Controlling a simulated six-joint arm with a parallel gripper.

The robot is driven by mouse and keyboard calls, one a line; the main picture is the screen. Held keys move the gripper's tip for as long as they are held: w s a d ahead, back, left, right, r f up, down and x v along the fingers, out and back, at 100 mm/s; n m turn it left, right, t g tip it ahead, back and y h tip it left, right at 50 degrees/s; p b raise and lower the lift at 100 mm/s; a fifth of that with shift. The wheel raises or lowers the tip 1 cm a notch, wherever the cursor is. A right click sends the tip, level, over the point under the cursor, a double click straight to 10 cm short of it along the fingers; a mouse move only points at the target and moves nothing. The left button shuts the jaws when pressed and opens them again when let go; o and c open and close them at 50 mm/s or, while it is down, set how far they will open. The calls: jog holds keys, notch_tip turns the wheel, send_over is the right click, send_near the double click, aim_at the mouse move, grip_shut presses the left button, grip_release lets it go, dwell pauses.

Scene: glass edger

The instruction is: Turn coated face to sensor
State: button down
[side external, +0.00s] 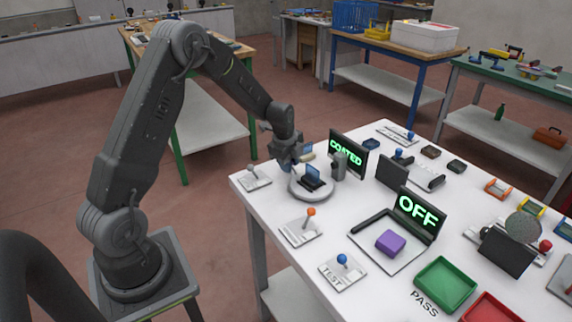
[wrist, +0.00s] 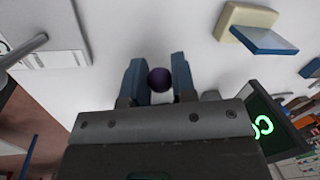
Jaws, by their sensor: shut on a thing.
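A round grey turntable (side external: 311,190) stands on the white table, with a black holder and a small blue glass pane (side external: 313,172) upright on it. A grey sensor post (side external: 339,167) stands just right of it. My gripper (side external: 289,167) is low at the turntable's back left edge. In the wrist view its blue-tipped fingers (wrist: 158,80) are shut on a dark purple round knob (wrist: 159,79). What the knob is fixed to is hidden, and the pane's coated face cannot be told by eye.
A cream block (wrist: 249,20) with a blue plate lies near the gripper. Levers stand at the left (side external: 253,175) and front, with an orange knob (side external: 311,211) and a blue knob (side external: 342,258). An OFF display (side external: 419,213), purple block (side external: 390,242) and green tray (side external: 446,284) are at right.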

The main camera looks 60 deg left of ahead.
jog(key=shift+w+m, duration=0.5)
jog(key=shift+m, duration=0.1)
jog(key=shift+w, duration=0.1)
jog(key=c, duration=0.9)
grip_release()
jog(key=shift+c, duration=0.2)
jog(key=shift+r, duration=0.1)
notch_tip(320, 180, up, 13)
jog(key=s, duration=0.2)
jog(key=shift+s+d+r, duration=0.2)
jog(key=shift+s, duration=0.15)
